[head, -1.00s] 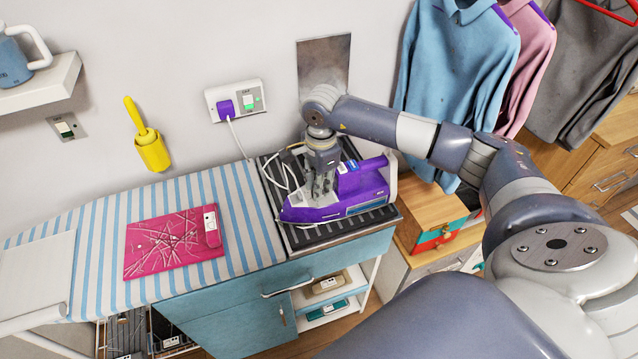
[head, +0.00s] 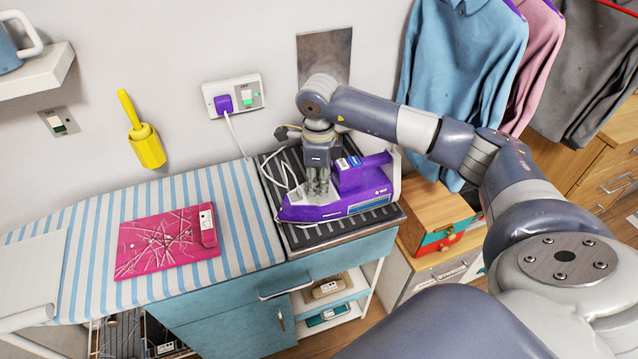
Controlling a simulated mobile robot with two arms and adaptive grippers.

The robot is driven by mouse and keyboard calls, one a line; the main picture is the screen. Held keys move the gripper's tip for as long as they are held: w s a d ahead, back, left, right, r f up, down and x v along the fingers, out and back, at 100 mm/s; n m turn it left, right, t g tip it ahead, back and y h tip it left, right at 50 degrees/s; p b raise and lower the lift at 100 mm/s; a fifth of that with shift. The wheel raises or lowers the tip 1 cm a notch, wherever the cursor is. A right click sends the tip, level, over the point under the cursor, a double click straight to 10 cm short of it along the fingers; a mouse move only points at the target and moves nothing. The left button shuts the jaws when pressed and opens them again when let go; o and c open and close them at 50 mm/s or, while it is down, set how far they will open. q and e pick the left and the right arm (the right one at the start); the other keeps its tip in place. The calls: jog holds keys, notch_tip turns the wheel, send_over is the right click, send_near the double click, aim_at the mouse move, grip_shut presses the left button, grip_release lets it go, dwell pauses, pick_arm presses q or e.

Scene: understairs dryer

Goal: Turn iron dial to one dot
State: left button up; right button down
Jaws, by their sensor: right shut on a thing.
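A purple iron (head: 366,178) lies on a dark ribbed rest (head: 376,218) at the right end of the ironing surface, its nose to the left and its heel to the right. My right gripper (head: 318,190) points down onto the front top of the iron and is shut on the iron's dial, which the fingers hide. The dial's dots cannot be made out. My left gripper is not in view.
A striped ironing board (head: 90,245) holds a pink scratched panel (head: 166,241). A purple plug (head: 224,104) sits in the wall socket, its white cord running down beside the iron. A yellow holder (head: 148,147) hangs on the wall. Shirts (head: 462,65) hang at the right.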

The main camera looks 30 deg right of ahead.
jog(key=shift+s+a+f+m, duration=0.1)
jog(key=shift+s+f+m, duration=0.15)
jog(key=shift+m, duration=0.35)
jog(key=shift+f, duration=0.1)
jog(key=c, duration=1.3)
grip_release()
jog(key=shift+c, duration=0.2)
jog(key=shift+w, duration=0.15)
jog(key=shift+r, duration=0.2)
